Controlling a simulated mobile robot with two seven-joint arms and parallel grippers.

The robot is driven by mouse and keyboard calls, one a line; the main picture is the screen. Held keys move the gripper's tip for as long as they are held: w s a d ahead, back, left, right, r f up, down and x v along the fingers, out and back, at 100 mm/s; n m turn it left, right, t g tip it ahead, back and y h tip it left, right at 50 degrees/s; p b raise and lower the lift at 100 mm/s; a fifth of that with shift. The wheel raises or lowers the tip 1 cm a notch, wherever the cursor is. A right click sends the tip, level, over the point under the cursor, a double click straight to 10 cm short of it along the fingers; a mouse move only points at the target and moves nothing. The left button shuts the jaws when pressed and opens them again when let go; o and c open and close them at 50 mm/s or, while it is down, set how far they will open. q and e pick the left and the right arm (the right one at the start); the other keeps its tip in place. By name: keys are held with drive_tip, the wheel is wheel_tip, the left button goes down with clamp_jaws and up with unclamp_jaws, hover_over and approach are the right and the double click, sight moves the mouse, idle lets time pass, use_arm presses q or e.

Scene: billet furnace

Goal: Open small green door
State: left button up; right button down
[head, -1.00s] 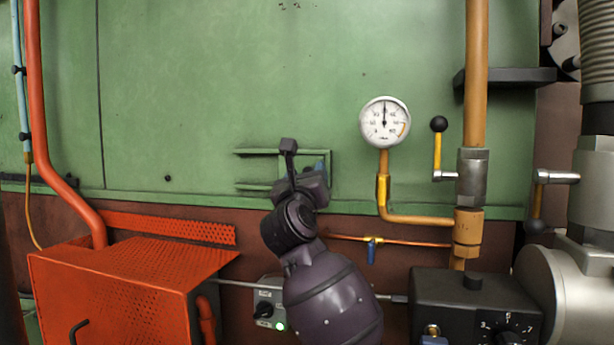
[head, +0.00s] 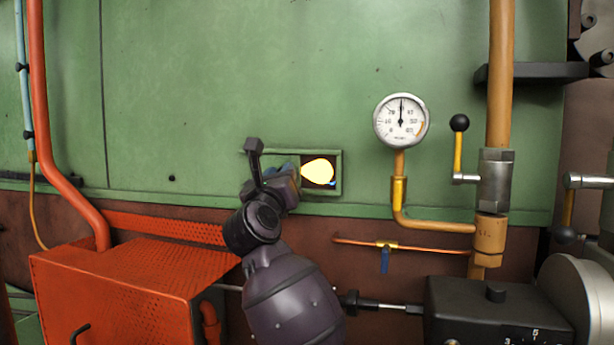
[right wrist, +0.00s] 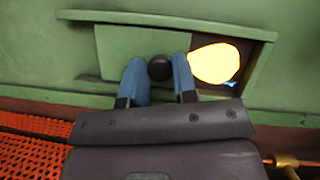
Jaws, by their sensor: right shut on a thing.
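The small green door (right wrist: 121,51) is a sliding panel in a green frame on the furnace wall. In the right wrist view it sits left in the frame, and the opening on the right shows a bright yellow glow (right wrist: 215,64). The glow also shows in the head view (head: 318,171). My right gripper (right wrist: 159,72) is shut on the door's dark round knob (right wrist: 159,68), with one blue finger on each side. In the head view my right gripper (head: 284,176) hides most of the door. My left gripper is not in view.
A pressure gauge (head: 401,121) on an orange pipe is right of the opening. A lever with a black ball (head: 459,123) stands further right. An orange perforated box (head: 120,290) is at lower left. A copper pipe with a blue valve handle (head: 385,260) runs below.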

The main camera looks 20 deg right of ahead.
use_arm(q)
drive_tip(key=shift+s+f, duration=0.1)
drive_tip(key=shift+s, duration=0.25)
use_arm(e)
drive_tip(key=shift+w+a, duration=0.75)
drive_tip(key=shift+a, duration=0.35)
drive_tip(key=c, duration=0.9)
unclamp_jaws()
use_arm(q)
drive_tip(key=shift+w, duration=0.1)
use_arm(e)
drive_tip(key=shift+f, duration=0.1)
